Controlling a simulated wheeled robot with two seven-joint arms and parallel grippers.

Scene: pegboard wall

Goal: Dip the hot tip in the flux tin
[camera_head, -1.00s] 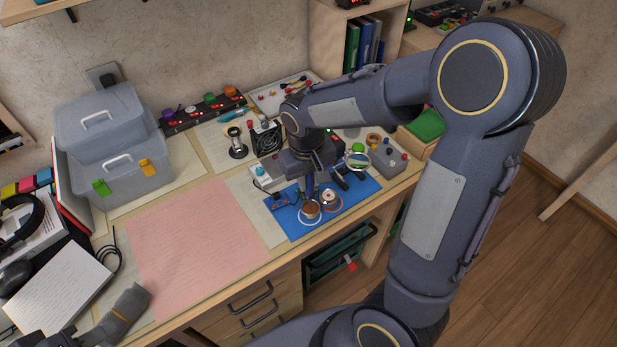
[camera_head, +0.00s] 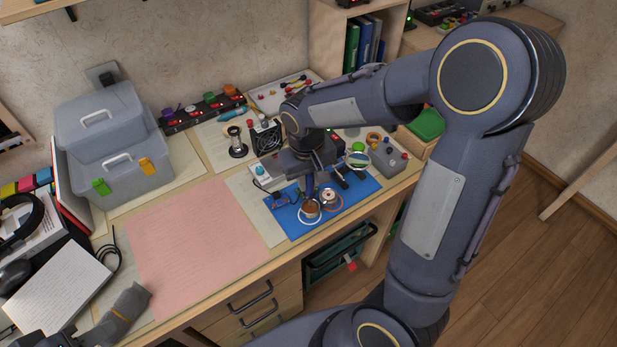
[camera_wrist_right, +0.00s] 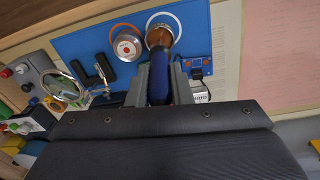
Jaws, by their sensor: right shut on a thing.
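My right gripper (camera_wrist_right: 158,82) is shut on the blue handle of the soldering iron (camera_wrist_right: 158,88), which points down; it also shows in the head view (camera_head: 310,185). The iron's lower end is at the tin with brown contents (camera_wrist_right: 159,37), inside a white ring on the blue mat; this tin also shows in the head view (camera_head: 311,208). The hot tip is hidden, so I cannot tell how deep it sits. A second, silvery tin (camera_wrist_right: 127,46) stands beside it in an orange ring. My left gripper (camera_head: 45,339) is at the bottom left edge, mostly cut off.
The blue mat (camera_head: 290,230) also holds a small blue board (camera_wrist_right: 197,67) and a black stand (camera_wrist_right: 92,70). A magnifier (camera_wrist_right: 63,86) and a grey box with knobs (camera_head: 388,158) stand nearby. The pink sheet (camera_head: 200,240) is clear.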

